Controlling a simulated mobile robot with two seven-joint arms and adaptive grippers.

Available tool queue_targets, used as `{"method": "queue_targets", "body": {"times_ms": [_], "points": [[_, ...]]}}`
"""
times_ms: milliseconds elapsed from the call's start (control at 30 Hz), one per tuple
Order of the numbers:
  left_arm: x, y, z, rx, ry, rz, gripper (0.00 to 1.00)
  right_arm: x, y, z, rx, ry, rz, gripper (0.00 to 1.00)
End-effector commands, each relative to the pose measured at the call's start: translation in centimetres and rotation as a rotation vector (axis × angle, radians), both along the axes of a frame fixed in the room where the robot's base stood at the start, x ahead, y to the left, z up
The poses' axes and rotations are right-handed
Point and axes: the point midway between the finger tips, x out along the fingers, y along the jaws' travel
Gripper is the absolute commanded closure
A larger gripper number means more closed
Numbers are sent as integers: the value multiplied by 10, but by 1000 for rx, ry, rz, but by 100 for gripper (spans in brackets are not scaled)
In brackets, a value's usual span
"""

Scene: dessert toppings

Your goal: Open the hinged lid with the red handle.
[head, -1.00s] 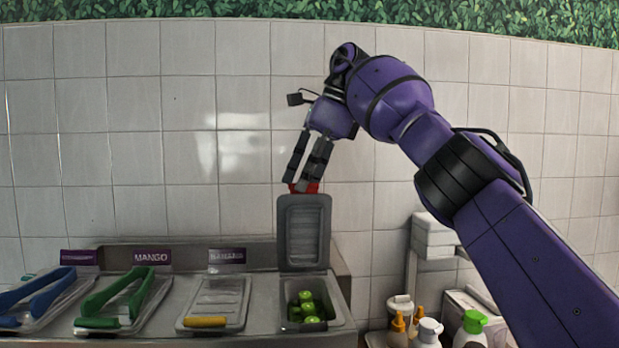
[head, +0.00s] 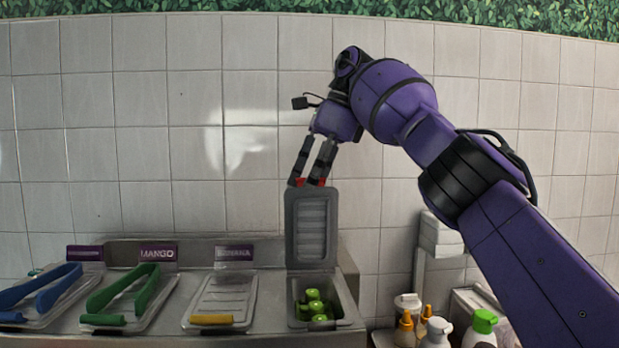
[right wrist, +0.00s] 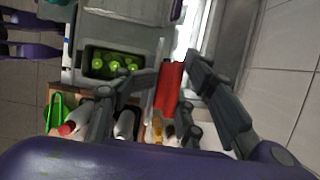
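The grey hinged lid (head: 311,228) stands upright at the back of its bin (head: 350,312), which holds green fruit (head: 315,306). The lid's red handle (right wrist: 169,88) is at its upper edge. In the head view only small red bits show by the fingertips. My right gripper (head: 307,181) is at the lid's top edge with its fingers apart. In the right wrist view the handle lies between the two fingers (right wrist: 172,72), with a gap visible on the right finger's side. I cannot tell whether the left finger touches it. My left gripper is out of view.
To the left are closed lids with a yellow handle (head: 212,319), green tongs (head: 124,293) and blue tongs (head: 42,292). Bottles (head: 484,322) and a white stack (head: 440,236) stand right of the counter. A tiled wall (head: 150,100) rises behind.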

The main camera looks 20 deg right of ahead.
Motion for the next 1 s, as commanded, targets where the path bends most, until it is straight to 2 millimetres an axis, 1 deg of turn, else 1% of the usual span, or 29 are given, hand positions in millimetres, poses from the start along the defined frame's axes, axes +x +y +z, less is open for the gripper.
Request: {"method": "queue_targets", "body": {"times_ms": [33, 433, 567, 767, 1000], "points": [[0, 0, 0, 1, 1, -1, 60, 0, -3, -2, -4, 5, -4, 71], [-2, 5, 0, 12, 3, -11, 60, -2, -2, 4, 0, -3, -2, 71], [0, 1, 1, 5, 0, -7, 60, -2, -2, 5, 1, -4, -2, 71], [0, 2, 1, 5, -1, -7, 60, -2, -4, 15, 1, -1, 0, 71], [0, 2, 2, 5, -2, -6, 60, -6, -11, 33, 1, -4, -5, 71]]}}
